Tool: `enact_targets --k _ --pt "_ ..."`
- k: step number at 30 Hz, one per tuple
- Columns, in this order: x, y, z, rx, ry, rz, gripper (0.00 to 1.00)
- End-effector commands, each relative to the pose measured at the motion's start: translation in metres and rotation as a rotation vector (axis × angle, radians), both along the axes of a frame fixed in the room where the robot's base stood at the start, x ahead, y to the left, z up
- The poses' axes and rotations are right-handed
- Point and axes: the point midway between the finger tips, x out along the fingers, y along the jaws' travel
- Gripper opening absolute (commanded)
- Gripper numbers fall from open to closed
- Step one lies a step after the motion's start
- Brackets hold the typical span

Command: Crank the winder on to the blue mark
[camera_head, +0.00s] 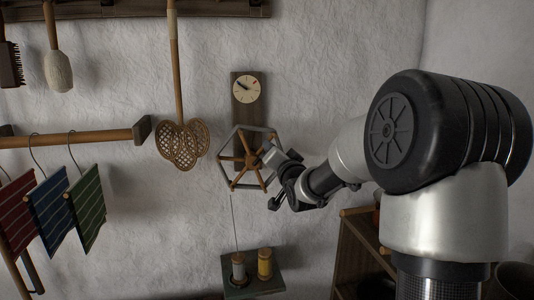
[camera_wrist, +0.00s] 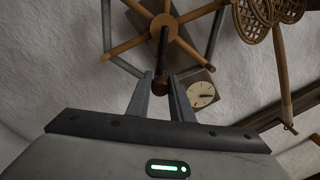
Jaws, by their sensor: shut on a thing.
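The winder (camera_head: 247,160) is a six-sided wheel with wooden spokes, mounted on a dark board (camera_head: 241,118) on the wall. It also shows in the wrist view (camera_wrist: 161,22). A pale round dial (camera_head: 246,89) with dark hands sits above it, and shows in the wrist view (camera_wrist: 202,94). I cannot make out a blue mark. My gripper (camera_head: 268,152) is at the wheel's right side. In the wrist view its fingers (camera_wrist: 161,95) are shut on the dark crank handle (camera_wrist: 162,55) with its brown end, partly hidden between them.
A cord runs down from the winder to a green shelf (camera_head: 254,288) with a grey weight (camera_head: 239,268) and a yellow one (camera_head: 265,263). A woven beater (camera_head: 181,143) hangs close left. Striped cloths (camera_head: 52,208) hang further left. A wooden shelf (camera_head: 357,250) stands lower right.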

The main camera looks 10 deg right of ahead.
Motion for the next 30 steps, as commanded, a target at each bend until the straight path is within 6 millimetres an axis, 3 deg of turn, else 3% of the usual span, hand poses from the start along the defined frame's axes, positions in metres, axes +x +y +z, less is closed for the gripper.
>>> enact_targets --k 15,30 --pt "0.0 -0.015 -0.018 0.321 0.0 0.0 0.0" --pt "0.0 -0.017 -0.021 0.371 -0.001 0.0 0.0"
